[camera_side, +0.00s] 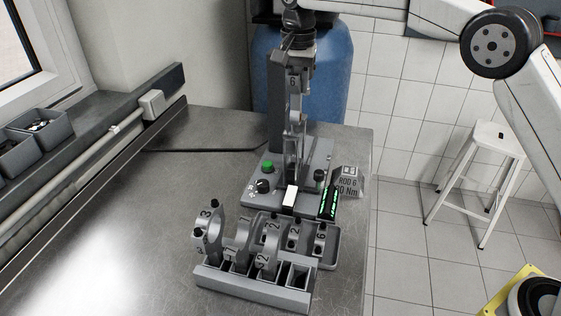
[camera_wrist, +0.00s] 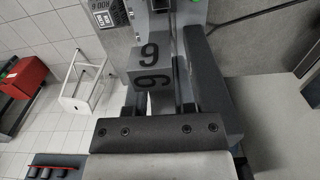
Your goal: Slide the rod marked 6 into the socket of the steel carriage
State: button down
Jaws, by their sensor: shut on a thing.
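The rod marked 6 (camera_side: 294,92) hangs upright below my gripper (camera_side: 298,62), in front of the grey column of a bench stand. My gripper is shut on its upper end, the block that bears the 6. In the wrist view the 6 shows on two faces of the rod (camera_wrist: 150,68), between the fingers of my gripper (camera_wrist: 165,85). The steel carriage (camera_side: 290,150) seems to be the part low on the stand, under the rod. Its socket is hidden, and I cannot tell whether the rod's lower end is in it.
The stand's base (camera_side: 316,150) carries a green button (camera_side: 267,167), a black knob and a lit green display. A sign (camera_side: 347,182) reads ROD 6. The bench's left side is clear.

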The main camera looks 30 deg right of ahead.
aim_at(296, 110)
jog(key=shift+f, duration=1.75)
jog(key=shift+f, duration=0.15)
jog(key=shift+f, duration=2.2)
jog(key=shift+f, duration=2.3)
dwell(1.6)
